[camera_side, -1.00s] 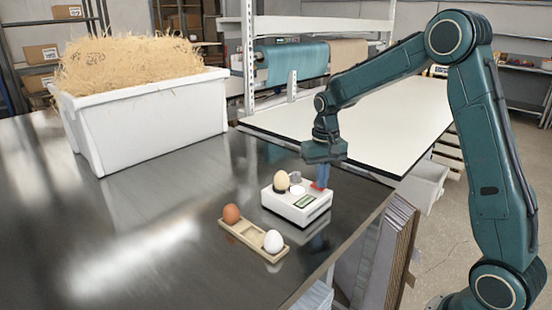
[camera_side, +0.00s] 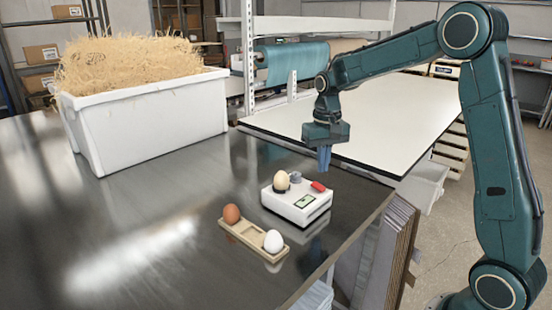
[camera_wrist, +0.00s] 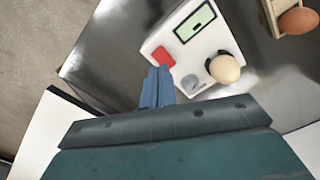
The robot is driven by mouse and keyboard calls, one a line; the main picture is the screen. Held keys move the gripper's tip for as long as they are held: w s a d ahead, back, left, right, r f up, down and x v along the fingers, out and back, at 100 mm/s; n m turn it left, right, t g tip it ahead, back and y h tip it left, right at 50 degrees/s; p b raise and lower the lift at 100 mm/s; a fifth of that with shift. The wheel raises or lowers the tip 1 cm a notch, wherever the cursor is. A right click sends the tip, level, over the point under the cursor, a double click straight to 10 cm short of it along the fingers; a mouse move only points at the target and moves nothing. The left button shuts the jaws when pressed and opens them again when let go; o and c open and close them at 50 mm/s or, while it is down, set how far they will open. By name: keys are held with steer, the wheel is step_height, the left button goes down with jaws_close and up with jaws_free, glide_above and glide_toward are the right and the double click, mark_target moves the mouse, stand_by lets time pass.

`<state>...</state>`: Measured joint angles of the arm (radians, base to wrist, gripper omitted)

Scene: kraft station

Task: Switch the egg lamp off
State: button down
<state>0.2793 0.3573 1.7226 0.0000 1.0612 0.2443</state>
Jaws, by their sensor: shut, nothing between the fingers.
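A cream egg (camera_side: 281,180) sits at the lamp's rear left corner, beside a small grey round part (camera_side: 295,176) that looks unlit.
A wooden tray (camera_side: 253,240) with a brown egg (camera_side: 231,213) and a white egg (camera_side: 273,241) lies in front of the lamp. A white bin of straw (camera_side: 150,125) stands at the back left. The table's right edge is close to the lamp.

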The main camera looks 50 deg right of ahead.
steer(key=shift+r, duration=1.1)
steer(key=s+a+r+n+t, duration=0.3)
steer(key=s+a+r, duration=0.4)
steer(key=s, duration=0.4)
steer(key=s+a+f+n+t, duration=0.1)
steer(key=s+a, duration=0.4)
steer(key=s, duration=0.8)
steer(key=shift+s+f+n+t, duration=0.2)
steer(key=shift+s+n+t, duration=0.2)
steer(key=shift+n+t, duration=0.5)
steer(key=c, duration=2.1)
jaws_free()
steer(key=shift+a, duration=0.1)
